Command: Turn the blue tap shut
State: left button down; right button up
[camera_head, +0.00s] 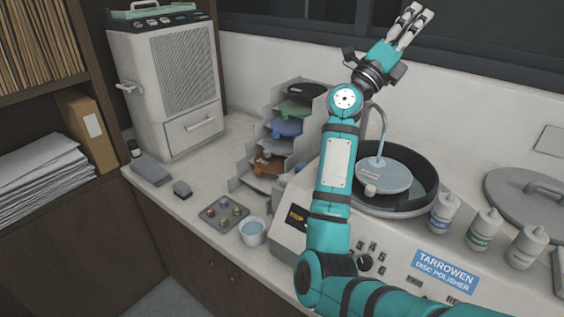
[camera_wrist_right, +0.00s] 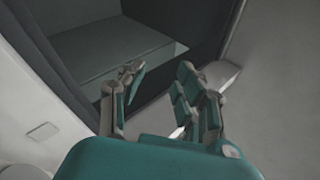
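My right gripper (camera_head: 412,24) is raised above and behind the disc polisher (camera_head: 290,207), near the wall and window ledge. It is open and empty; the right wrist view shows a gap between its fingers (camera_wrist_right: 160,82). A thin curved grey spout (camera_head: 381,120) rises behind my right arm over the polisher's round basin (camera_head: 430,178). A pale stream seems to fall from it onto the grey disc (camera_head: 384,177). I cannot make out a blue tap handle; my arm covers part of the area around the spout's base. My left gripper is not in view.
Several bottles (camera_head: 443,213) stand right of the basin, before a grey lid (camera_head: 530,195). A stepped rack (camera_head: 262,150) with coloured discs, a small tray (camera_head: 220,213) and a cup of water (camera_head: 252,232) are left of my arm. A white machine (camera_head: 165,85) stands farther left.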

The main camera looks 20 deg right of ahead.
jog(key=w+a+f+n+t+y, duration=0.45)
jog(key=a+n+t+y, duration=0.3)
jog(key=n+t, duration=0.45)
jog(key=w+a+f+n+t+y, duration=0.3)
jog(key=a+f+n+t+y, duration=0.2)
jog(key=a+n+t+y, duration=0.65)
jog(key=a+f+n+g+y, duration=0.3)
jog(key=f+n+y, duration=0.1)
jog(key=f+n, duration=0.3)
jog(key=s+a+f+n+g+y, duration=0.1)
jog(key=a+f+n+g+y, duration=0.2)
jog(key=f+n, duration=0.4)
notch_tip(320, 180, down, 5)
jog(key=shift+s+a+f+g+y, duration=0.2)
jog(key=shift+a+g+y, duration=0.05)
jog(key=shift+g+y, duration=0.5)
